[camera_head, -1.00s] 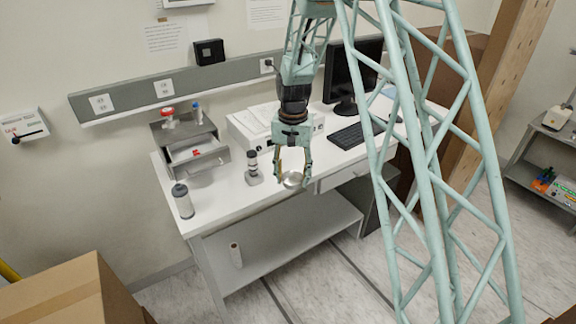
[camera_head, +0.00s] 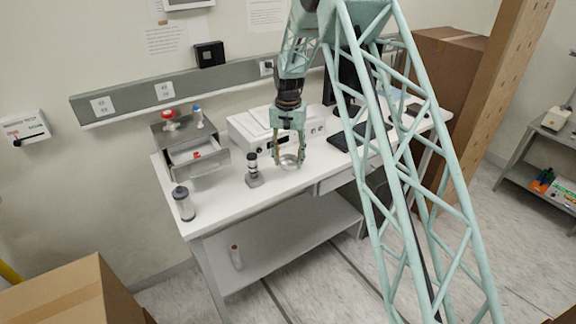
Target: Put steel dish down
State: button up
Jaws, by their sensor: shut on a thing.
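The steel dish (camera_head: 289,161) is a small shiny round bowl, low over or on the white bench (camera_head: 225,201) in front of the white instrument. My gripper (camera_head: 289,163) points down, with its two fingers on either side of the dish, shut on it. I cannot tell whether the dish's underside touches the bench top. The fingers hide part of its rim.
A grey cylinder (camera_head: 183,203) stands at the bench's left front.

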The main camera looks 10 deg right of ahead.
aim_at(288, 164)
jog(key=shift+w, duration=0.3)
jog(key=shift+w, duration=0.15)
jog(key=shift+w+f, duration=0.1)
jog(key=shift+f, duration=1.7)
jog(key=shift+f, duration=0.2)
jog(key=o, duration=0.8)
jog(key=shift+o, duration=0.2)
jog(key=shift+r, duration=0.2)
notch_tip(288, 164, up, 12)
